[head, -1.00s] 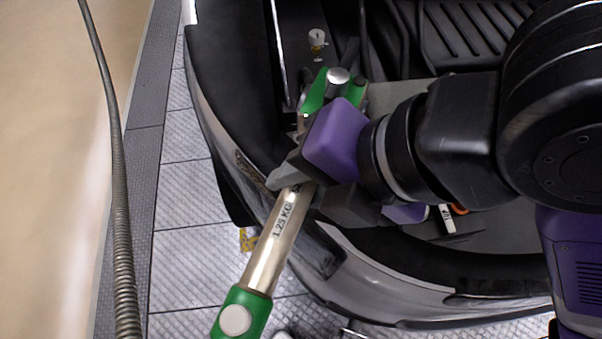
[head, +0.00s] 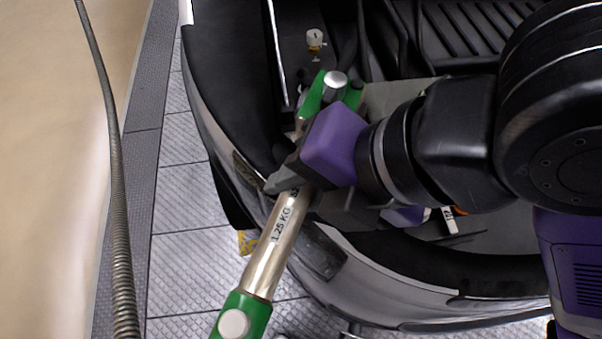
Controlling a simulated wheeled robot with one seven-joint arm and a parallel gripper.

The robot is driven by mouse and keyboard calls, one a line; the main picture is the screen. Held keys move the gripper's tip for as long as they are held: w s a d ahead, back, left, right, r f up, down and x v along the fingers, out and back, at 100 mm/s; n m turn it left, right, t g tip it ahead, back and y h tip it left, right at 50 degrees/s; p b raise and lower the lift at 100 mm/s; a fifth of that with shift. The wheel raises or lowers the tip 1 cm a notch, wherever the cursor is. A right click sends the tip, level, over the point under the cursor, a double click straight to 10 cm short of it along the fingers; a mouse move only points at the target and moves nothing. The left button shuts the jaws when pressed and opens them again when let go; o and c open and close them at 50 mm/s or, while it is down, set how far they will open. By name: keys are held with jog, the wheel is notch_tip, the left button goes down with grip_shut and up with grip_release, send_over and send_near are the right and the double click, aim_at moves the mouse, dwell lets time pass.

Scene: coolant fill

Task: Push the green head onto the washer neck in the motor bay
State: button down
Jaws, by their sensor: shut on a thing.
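My gripper (head: 306,186), with purple and dark grey parts, is shut around a silver tube (head: 280,237) marked "1.25 KG". The tube slants across the bay's front rim. At its upper end is a green head (head: 313,97) with a silver round knob, inside the motor bay (head: 385,240). At its lower end is a green part (head: 243,311) with a pale disc, outside the bay over the floor. The head's underside is hidden, and I cannot tell whether it touches anything. I cannot make out the washer neck for certain.
A small white-topped fitting (head: 315,39) stands in the bay beyond the head. Black ribbed parts (head: 480,35) fill the bay's back right. A ribbed hose (head: 119,225) hangs at the left. A yellow item (head: 247,242) lies near the bumper. The tiled floor (head: 190,265) at left is mostly clear.

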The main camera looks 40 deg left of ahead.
jog(key=shift+f+b, duration=1.2)
jog(key=shift+f, duration=0.2)
jog(key=c, duration=1)
grip_release()
jog(key=shift+o, duration=0.2)
jog(key=v, duration=0.8)
jog(key=shift+p, duration=0.45)
jog(key=shift+a, duration=0.1)
